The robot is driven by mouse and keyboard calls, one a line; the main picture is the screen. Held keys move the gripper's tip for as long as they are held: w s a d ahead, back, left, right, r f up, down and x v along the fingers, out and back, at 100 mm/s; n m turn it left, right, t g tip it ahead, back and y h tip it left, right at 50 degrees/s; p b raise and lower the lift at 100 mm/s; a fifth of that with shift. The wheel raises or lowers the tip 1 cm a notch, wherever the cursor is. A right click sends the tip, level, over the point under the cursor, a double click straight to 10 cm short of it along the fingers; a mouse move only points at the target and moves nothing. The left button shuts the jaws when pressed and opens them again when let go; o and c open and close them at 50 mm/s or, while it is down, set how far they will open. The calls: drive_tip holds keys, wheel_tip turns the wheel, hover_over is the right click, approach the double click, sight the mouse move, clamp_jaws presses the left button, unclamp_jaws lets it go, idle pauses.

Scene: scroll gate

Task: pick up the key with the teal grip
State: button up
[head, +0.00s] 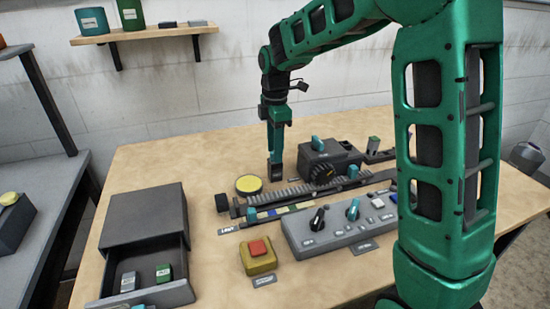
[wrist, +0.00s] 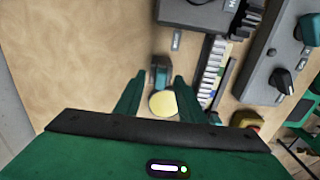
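A small upright piece with a teal top and dark lower part, which looks like the key with the teal grip (wrist: 161,72), shows between my fingertips in the wrist view. My gripper (wrist: 159,80) is open, with a finger on each side of it and gaps visible. In the head view my gripper (head: 276,150) points straight down over the table's back area, above a dark piece (head: 275,172) that seems to be the key's lower part. Its teal grip cannot be told from my green fingers there.
A yellow disc (head: 249,184) lies close by. A black box (head: 327,162) with a dial and teal top piece stands to the right. A grey knob panel (head: 335,226), a red-buttoned yellow box (head: 258,256) and an open drawer unit (head: 145,222) stand nearer the front.

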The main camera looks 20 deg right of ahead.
clamp_jaws()
drive_tip(key=shift+r, duration=0.2)
drive_tip(key=shift+r, duration=0.2)
wheel_tip(320, 180, up, 4)
drive_tip(key=shift+f, duration=0.25)
drive_tip(key=s+a+r, duration=0.4)
drive_tip(key=a+r, duration=0.2)
drive_tip(key=a, duration=0.5)
drive_tip(key=shift+s+r, duration=0.15)
drive_tip(key=shift+r, duration=0.25)
